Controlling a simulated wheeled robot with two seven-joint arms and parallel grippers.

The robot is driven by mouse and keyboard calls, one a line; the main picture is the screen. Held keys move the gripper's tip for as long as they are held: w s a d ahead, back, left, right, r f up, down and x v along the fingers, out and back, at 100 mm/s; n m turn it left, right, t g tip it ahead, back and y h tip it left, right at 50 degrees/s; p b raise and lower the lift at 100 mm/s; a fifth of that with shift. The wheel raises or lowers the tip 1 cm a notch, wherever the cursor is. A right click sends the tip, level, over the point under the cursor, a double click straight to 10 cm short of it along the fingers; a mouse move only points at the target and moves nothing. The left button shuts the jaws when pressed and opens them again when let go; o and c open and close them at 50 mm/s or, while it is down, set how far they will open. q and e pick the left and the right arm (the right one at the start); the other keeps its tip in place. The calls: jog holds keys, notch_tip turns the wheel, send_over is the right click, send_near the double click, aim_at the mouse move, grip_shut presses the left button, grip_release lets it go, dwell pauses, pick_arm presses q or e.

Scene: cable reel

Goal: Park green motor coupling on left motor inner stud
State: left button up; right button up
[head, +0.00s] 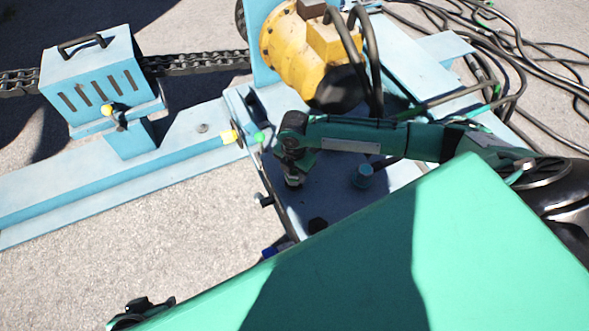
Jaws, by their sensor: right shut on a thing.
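My right gripper (293,179) comes in from the right and points down over the blue base frame, left of and below the yellow motor (311,48). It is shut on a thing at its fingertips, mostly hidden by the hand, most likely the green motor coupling. A small green end (260,137) shows just left of the hand. I cannot tell whether it belongs to the held thing. A dark hose with green on it (440,102) runs in behind my right forearm. A short blue stud (364,175) stands on the plate below the forearm.
A slotted blue guard (92,80) covers a chain (195,62). Loose dark hoses (520,65) lie at the upper right. A large green panel fills the lower right.

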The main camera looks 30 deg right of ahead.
pick_arm(q)
jog(key=shift+f, duration=0.1)
pick_arm(e)
jog(key=shift+f, duration=0.4)
jog(key=o, duration=1.2)
pick_arm(q)
notch_tip(320, 180, down, 9)
jog(key=a+g+p, duration=0.1)
jog(key=g+p, duration=0.1)
jog(key=shift+s+a+y, duration=0.2)
jog(key=shift+a+y, duration=0.05)
jog(key=shift+y, duration=0.15)
pick_arm(e)
notch_tip(320, 180, up, 14)
jog(key=shift+f, duration=0.1)
